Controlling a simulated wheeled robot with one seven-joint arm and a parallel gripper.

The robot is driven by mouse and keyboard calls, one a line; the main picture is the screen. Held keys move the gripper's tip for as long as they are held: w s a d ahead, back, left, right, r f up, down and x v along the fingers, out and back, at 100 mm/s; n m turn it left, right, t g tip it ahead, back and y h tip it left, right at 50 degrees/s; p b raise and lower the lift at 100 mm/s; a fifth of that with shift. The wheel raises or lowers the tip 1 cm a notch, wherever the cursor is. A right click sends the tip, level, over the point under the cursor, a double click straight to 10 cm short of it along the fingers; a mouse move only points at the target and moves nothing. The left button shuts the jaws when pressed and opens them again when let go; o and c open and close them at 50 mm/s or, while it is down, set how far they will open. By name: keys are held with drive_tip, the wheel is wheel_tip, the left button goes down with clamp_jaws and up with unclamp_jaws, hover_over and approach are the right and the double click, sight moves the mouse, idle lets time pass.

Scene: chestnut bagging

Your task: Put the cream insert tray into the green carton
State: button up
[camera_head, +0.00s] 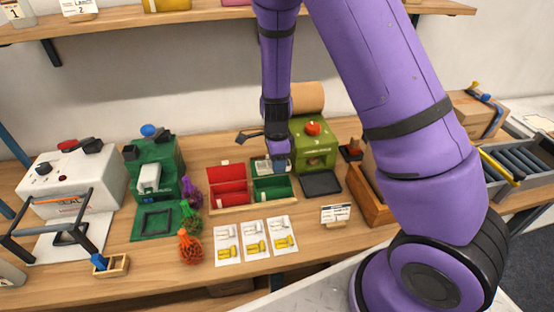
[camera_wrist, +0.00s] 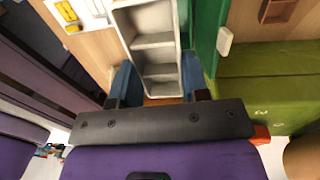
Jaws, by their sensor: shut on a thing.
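The cream insert tray (camera_wrist: 153,42), a long tray with several compartments, is between the two blue fingers of my gripper (camera_wrist: 155,84) in the wrist view. My gripper (camera_head: 278,165) is shut on it. In the head view the tray (camera_head: 263,168) shows as a pale shape at the back of the green carton (camera_head: 272,190). The green carton is open-topped, right of a red carton. A green wall (camera_wrist: 205,38) runs close along the tray's right side in the wrist view. I cannot tell the tray's height over the carton.
The red carton (camera_head: 227,187) stands beside the green one in a wooden holder. A green machine (camera_head: 315,148) stands close behind right, with a dark plate (camera_head: 321,183) before it. Picture cards (camera_head: 255,240) and net bags (camera_head: 190,247) lie in front and left.

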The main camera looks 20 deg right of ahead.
drive_tip(key=shift+w, duration=0.25)
drive_tip(key=shift+w+f, duration=0.1)
drive_tip(key=shift+f, duration=3.1)
drive_tip(key=shift+s+f, duration=0.1)
drive_tip(key=shift+s, duration=0.25)
drive_tip(key=o, duration=0.7)
